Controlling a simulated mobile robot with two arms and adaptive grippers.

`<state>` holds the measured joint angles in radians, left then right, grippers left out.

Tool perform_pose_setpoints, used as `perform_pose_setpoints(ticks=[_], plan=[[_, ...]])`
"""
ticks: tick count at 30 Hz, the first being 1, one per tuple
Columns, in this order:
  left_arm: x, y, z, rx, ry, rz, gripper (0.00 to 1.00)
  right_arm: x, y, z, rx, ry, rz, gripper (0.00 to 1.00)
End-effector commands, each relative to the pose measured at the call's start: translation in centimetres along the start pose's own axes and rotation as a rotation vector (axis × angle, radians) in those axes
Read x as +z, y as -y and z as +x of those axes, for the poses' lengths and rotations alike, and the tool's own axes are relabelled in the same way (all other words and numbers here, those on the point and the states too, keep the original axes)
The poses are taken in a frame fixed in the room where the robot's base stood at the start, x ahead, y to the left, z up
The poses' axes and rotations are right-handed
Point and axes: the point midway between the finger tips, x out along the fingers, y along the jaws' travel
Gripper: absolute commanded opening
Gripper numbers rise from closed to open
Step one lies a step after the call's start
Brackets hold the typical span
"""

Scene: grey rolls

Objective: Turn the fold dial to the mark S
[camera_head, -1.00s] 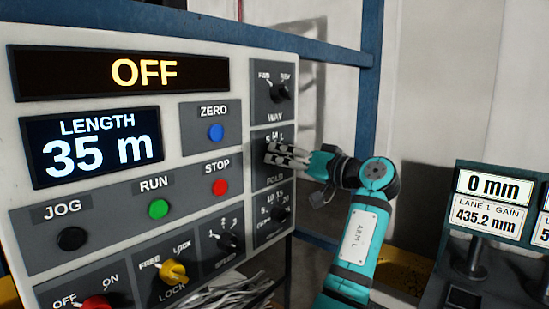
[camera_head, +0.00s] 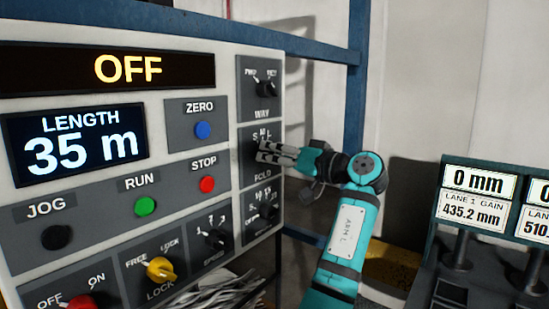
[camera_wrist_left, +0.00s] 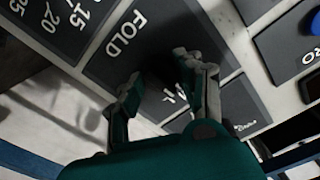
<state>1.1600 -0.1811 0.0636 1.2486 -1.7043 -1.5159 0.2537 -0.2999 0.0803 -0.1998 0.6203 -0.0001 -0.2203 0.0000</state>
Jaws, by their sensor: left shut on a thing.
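The fold dial sits on the FOLD plate (camera_head: 262,178), in the right column of the console, with the letters S, M and L above it. My left gripper (camera_head: 261,150) comes from the right and is shut on the dial. In the left wrist view, the two fingers of my left gripper (camera_wrist_left: 157,78) stand on either side of the dark dial, beside the word FOLD on the plate (camera_wrist_left: 112,58). The fingers and shadow hide most of the dial, so I cannot tell which mark it points to. My right gripper is not in view.
The WAY dial (camera_head: 265,88) is just above and another numbered dial (camera_head: 266,211) just below, both close to my fingers. The STOP button (camera_head: 207,184) is to the left. A blue post (camera_head: 355,90) stands behind my arm. A gauge stand (camera_head: 478,200) is at right.

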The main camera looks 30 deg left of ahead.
Motion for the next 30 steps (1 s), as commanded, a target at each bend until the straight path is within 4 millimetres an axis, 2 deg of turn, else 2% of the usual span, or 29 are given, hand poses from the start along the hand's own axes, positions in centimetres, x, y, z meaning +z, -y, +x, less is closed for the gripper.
perform_pose_setpoints(ticks=[5,15,30], plan=[[0.2,-0.1,0.0,-0.001,-0.002,-0.098,0.04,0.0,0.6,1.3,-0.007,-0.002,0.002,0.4],[0.1,0.0,0.0,-0.001,-0.002,-0.333,0.04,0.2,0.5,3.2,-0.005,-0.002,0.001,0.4],[0.0,0.1,0.1,-0.001,0.0,-0.498,0.04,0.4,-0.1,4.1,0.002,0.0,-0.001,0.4]])
